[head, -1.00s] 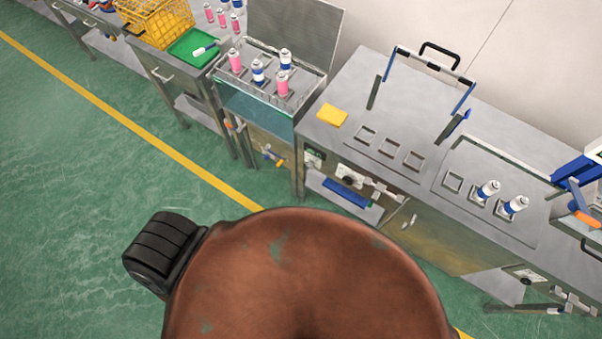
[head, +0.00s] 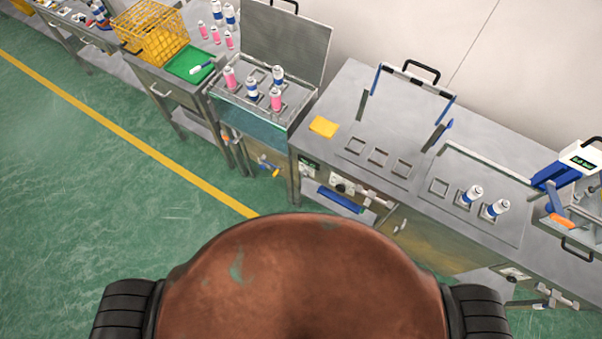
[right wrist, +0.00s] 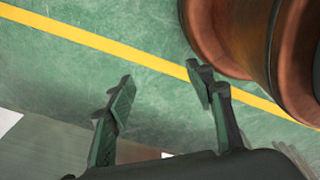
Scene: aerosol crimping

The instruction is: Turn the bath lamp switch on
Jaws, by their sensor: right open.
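The bath (head: 240,118) is a glass-fronted tank with its lid (head: 287,42) raised and several pink and blue-white cans standing in it. Small controls show on its lower front, among them a yellow-orange handle (head: 270,171). I cannot tell which part is the lamp switch; it is too small or hidden. My right gripper (right wrist: 163,88) is open and empty in the right wrist view, above the green floor and away from the stations. My left gripper is in neither view.
Right of the bath stands a steel bench (head: 340,90) with a yellow cloth (head: 323,127), a blue-handled frame and a front panel with a black knob (head: 341,188). A yellow wire basket (head: 150,32) and green tray (head: 189,62) stand left. Open floor lies before them.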

